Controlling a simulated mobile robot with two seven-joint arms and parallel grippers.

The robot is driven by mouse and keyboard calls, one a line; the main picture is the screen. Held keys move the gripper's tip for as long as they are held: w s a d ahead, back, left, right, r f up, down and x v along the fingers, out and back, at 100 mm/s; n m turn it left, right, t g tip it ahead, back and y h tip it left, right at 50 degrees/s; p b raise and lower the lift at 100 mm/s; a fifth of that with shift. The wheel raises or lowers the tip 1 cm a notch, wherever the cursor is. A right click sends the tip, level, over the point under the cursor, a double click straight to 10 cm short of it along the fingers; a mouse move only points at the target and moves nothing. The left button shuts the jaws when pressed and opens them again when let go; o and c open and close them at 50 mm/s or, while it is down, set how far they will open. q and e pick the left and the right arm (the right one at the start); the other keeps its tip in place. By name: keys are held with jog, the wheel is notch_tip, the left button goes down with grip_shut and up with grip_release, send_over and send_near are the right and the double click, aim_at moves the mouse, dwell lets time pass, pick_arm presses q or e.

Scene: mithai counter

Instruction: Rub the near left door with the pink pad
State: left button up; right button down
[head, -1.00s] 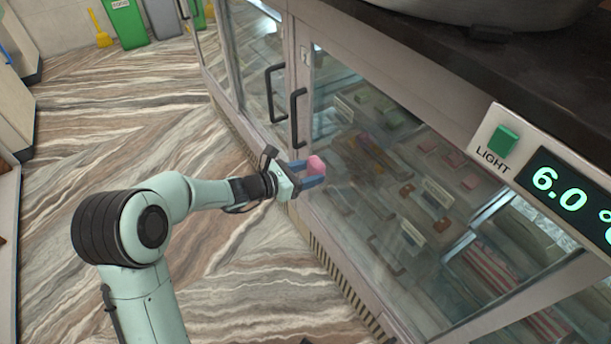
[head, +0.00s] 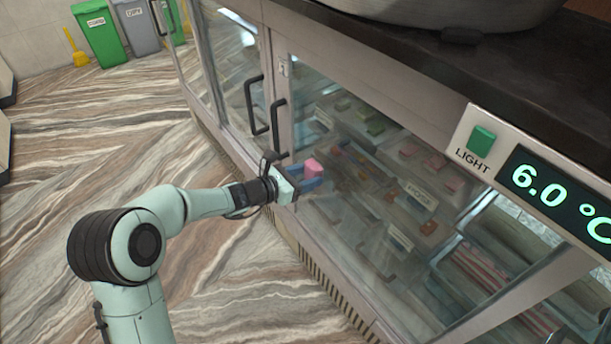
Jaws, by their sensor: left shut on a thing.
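My left gripper (head: 305,178) is shut on the pink pad (head: 313,166), a small pink block between its blue fingers. The gripper points at the glass of a sliding or hinged door (head: 345,218) of the counter, close to that door's left frame. I cannot tell whether the pad touches the glass. A dark bar handle (head: 278,127) stands on the frame just above and left of the gripper. The door beyond it (head: 222,60) has its own dark handle (head: 250,104). My right gripper is out of view.
Sweets and small labels (head: 420,197) show behind the glass. A light switch (head: 482,140) and a 6.0 °C display (head: 560,195) sit on the upper right. Green bins (head: 100,32) stand far back left. The striped floor (head: 120,140) is open on the left.

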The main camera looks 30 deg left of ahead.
pick_arm(q)
jog(key=shift+w+d, duration=0.35)
jog(key=shift+w, duration=0.55)
